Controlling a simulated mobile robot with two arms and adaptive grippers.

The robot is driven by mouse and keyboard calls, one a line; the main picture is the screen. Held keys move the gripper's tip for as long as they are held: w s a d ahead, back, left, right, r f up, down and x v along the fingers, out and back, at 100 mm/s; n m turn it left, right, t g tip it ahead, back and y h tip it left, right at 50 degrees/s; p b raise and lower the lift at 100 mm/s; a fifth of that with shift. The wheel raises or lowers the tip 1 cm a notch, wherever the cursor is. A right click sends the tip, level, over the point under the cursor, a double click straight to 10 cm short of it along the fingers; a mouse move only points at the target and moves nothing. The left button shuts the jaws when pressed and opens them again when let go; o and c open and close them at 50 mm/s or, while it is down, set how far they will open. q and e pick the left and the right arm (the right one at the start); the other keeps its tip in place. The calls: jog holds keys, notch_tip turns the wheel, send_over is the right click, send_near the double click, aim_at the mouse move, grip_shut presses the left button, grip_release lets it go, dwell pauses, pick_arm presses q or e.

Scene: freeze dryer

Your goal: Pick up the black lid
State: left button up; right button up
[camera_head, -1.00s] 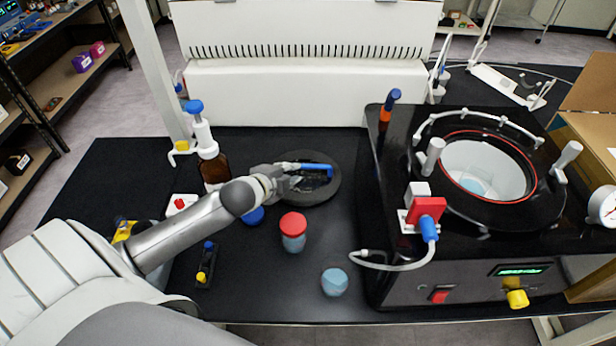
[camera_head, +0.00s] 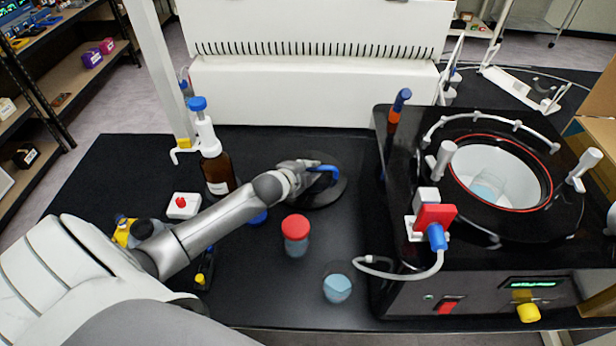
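The black lid (camera_head: 326,194) is a round dark disc lying flat on the black bench, left of the freeze dryer. My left gripper (camera_head: 318,172) is over the lid, and the hand hides part of it. A curved blue part shows at the fingertips; I cannot tell whether it belongs to the gripper or the lid. The fingers are small and partly hidden, so their opening and any grip on the lid are unclear. My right gripper is out of view.
The freeze dryer (camera_head: 400,292) with its open round chamber stands at the right. A red-capped jar (camera_head: 296,246) and a small container of blue liquid (camera_head: 337,289) stand in front of the lid. A brown bottle with a pump (camera_head: 218,173) stands left of my arm.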

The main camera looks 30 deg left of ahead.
pick_arm(q)
jog(key=shift+x, duration=1.85)
jog(key=shift+d+r, duration=0.1)
jog(key=shift+d, duration=0.05)
grip_shut()
jog(key=shift+r, duration=0.1)
